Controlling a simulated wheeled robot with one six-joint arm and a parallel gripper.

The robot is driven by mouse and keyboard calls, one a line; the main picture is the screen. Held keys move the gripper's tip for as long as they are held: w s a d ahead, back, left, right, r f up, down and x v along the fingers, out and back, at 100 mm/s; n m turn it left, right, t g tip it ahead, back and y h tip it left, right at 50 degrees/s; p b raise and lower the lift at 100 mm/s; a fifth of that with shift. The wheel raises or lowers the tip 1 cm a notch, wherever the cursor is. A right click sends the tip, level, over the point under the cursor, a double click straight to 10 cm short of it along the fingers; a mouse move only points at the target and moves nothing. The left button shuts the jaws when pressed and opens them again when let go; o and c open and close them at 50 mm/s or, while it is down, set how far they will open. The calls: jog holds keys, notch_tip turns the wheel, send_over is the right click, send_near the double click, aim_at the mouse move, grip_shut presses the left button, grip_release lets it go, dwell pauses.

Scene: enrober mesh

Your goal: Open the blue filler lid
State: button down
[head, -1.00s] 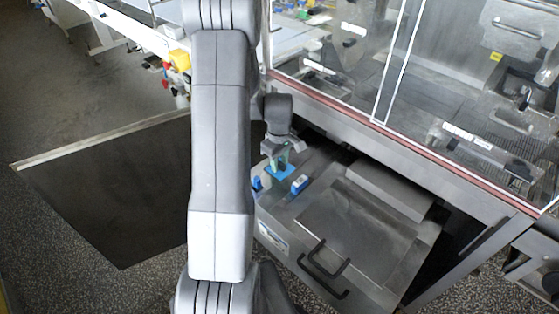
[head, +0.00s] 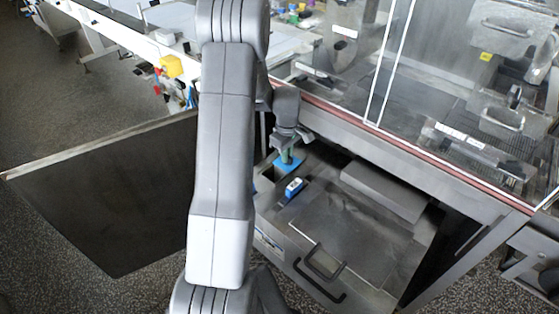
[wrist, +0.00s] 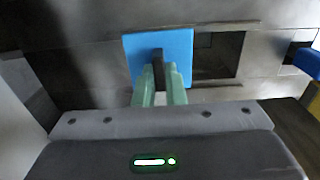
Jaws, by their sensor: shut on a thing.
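The blue filler lid (head: 287,164) is a flat square plate on the grey metal machine top. A dark square opening (head: 265,179) lies uncovered beside it, to its front left in the head view. In the wrist view, the lid (wrist: 137,50) lies left of the opening (wrist: 218,55) and may still overlap its edge. My gripper (wrist: 160,85) has green fingertips shut on the dark upright handle of the lid. In the head view, my gripper (head: 287,153) points down at the lid, its fingers partly hidden. I cannot tell whether the lid is lifted or resting.
A blue-and-white device (head: 294,187) sits just in front of the lid. A steel hatch with a black handle (head: 322,275) lies to the front right. A glass-walled enclosure (head: 450,90) with a red-edged frame stands behind. My arm covers the area left of the opening.

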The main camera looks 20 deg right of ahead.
jog(key=c, duration=1.5)
grip_release()
notch_tip(320, 180, up, 14)
jog(key=shift+f, duration=0.1)
notch_tip(320, 180, down, 14)
jog(key=shift+r, duration=0.1)
jog(key=shift+s+a, duration=0.15)
jog(key=shift+a, duration=0.3)
